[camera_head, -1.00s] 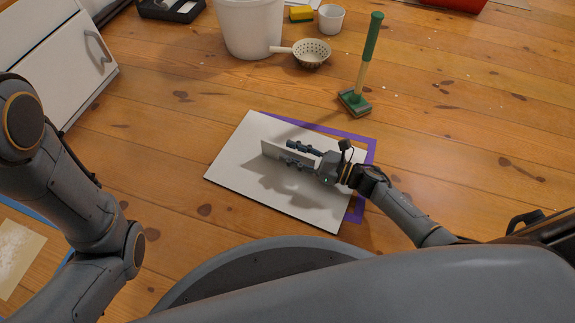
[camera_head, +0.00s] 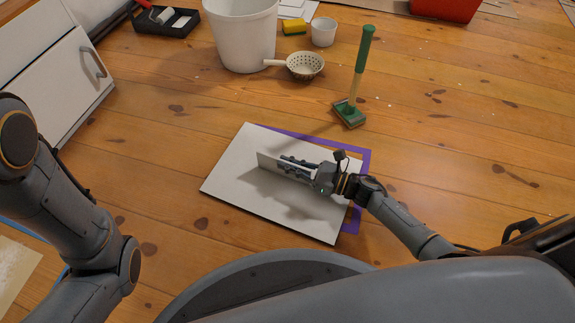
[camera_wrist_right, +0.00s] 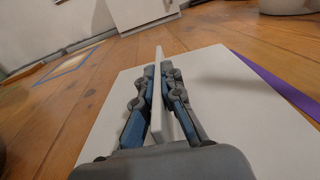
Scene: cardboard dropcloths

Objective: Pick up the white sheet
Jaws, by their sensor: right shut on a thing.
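A flat white sheet (camera_head: 231,178) lies on the wooden floor over a purple outline (camera_head: 364,163); it also shows in the right wrist view (camera_wrist_right: 232,97). A thin white upright panel (camera_head: 264,161) rises over its middle. I cannot tell whether the panel is joined to the sheet. My right gripper (camera_head: 285,163) is shut on this panel, one finger on each side, low above the sheet. The panel's edge shows between the fingers in the right wrist view (camera_wrist_right: 158,56). My left arm shows at the left, but its gripper is out of view.
A green scrubbing brush with a handle (camera_head: 349,112) stands beyond the sheet. A white bucket (camera_head: 243,38), a strainer (camera_head: 305,66), a white cup (camera_head: 324,32) and a yellow sponge (camera_head: 293,27) are at the back. A white cabinet (camera_head: 55,75) stands at left. Floor around the sheet is mostly clear.

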